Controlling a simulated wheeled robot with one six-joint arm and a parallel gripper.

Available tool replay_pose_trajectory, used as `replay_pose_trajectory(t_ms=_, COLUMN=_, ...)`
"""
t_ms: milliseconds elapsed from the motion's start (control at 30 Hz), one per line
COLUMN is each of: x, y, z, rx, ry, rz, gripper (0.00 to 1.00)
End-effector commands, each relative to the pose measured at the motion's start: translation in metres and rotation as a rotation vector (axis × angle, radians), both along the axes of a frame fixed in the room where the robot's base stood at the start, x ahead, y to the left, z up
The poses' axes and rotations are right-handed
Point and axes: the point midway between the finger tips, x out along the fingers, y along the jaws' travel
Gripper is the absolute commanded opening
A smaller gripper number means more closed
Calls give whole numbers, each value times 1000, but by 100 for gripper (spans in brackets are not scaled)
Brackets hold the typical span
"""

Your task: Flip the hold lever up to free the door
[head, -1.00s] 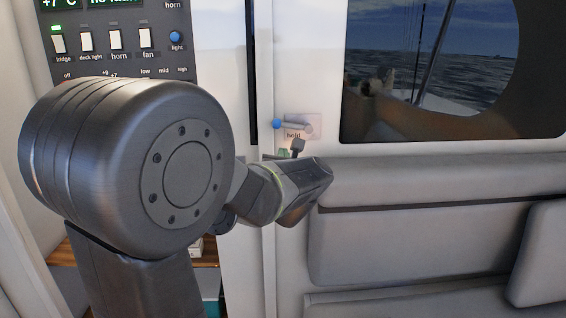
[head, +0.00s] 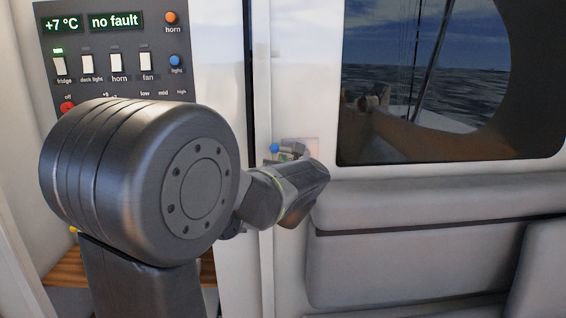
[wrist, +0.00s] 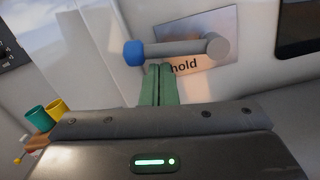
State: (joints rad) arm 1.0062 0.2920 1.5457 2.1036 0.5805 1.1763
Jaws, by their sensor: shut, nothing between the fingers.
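The hold lever (wrist: 172,49) is a grey bar with a blue knob at its left end and a round grey pivot at its right. It lies roughly level across a plate (wrist: 228,28) marked "hold". In the head view its blue knob (head: 275,148) shows just past my wrist, which hides part of the plate. My gripper (wrist: 157,68) has its green fingers shut and empty, their tips just under the bar, close to the knob. I cannot tell whether they touch it. In the head view the fingers (head: 284,157) are partly hidden by the wrist.
A switch panel (head: 100,40) stands at the left, its displays reading +7 °C and "no fault". A dark window (head: 450,80) and a padded seat back (head: 420,245) are at the right. Teal and yellow cups (wrist: 45,115) stand on a shelf at lower left.

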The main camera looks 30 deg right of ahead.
Motion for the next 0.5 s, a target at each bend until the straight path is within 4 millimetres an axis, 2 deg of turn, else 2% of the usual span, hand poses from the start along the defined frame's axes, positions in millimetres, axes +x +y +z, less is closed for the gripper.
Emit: replay_pose_trajectory(t_ms=500, x=1, y=1, z=7, rx=80, ry=-44, rz=0, gripper=0)
